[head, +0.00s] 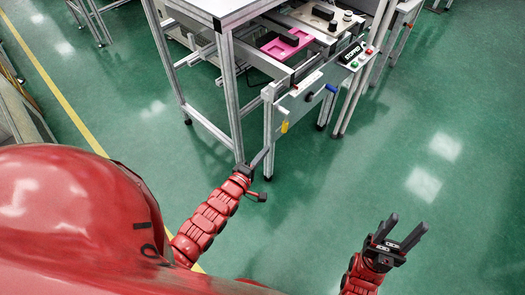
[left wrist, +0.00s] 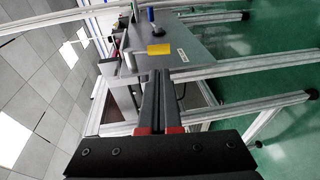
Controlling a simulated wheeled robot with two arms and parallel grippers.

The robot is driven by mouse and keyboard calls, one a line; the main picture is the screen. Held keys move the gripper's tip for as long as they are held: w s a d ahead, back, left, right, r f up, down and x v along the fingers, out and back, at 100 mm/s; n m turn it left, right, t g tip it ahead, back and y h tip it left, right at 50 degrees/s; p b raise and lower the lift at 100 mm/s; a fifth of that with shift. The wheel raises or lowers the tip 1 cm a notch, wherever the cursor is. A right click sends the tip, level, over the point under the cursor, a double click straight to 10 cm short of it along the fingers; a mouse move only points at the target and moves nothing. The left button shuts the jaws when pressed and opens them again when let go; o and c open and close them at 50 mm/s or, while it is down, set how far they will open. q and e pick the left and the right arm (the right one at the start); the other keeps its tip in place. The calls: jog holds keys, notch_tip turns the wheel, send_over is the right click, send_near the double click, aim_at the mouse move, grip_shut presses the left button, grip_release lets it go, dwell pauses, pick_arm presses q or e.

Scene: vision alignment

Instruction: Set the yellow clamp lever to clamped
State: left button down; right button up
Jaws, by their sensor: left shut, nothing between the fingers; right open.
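The yellow clamp lever (head: 285,127) hangs at the lower left of the grey front panel (head: 300,100) of the workstation. In the left wrist view the yellow lever (left wrist: 158,49) shows as a small yellow block just beyond my fingertips. My left gripper (head: 262,157) is shut and empty, low and to the left of the lever. In the left wrist view its fingers (left wrist: 160,78) lie together, and they look apart from the lever. My right gripper (head: 406,229) is open and empty over the floor, away from the workstation. The lever's pivot is too small to make out.
A blue handle (head: 331,88) sits on the panel's right side, with a display (head: 351,53) and buttons above. A pink tray (head: 285,43) lies on top. Metal frame legs (head: 268,125) stand close to my left gripper. Green floor (head: 450,200) is free at the right.

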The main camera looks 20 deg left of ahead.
aim_at(284, 128)
pick_arm(q)
jog(key=w, duration=0.3)
jog(key=w+d, duration=0.1)
jog(key=w, duration=0.2)
jog(key=w+f, duration=0.1)
jog(key=w, duration=0.3)
jog(key=shift+w+d, duration=0.1)
jog(key=shift+d, duration=0.2)
jog(key=shift+f, duration=0.2)
jog(key=b, duration=0.2)
jog(key=w+t+b, duration=0.1)
jog(key=b, duration=0.1)
jog(key=shift+d+f, duration=0.15)
jog(key=shift+f, duration=0.15)
jog(key=shift+w+r+t+b, duration=0.1)
jog(key=shift+r+t+b, duration=0.25)
jog(key=shift+b, duration=0.15)
jog(key=shift+r, duration=0.2)
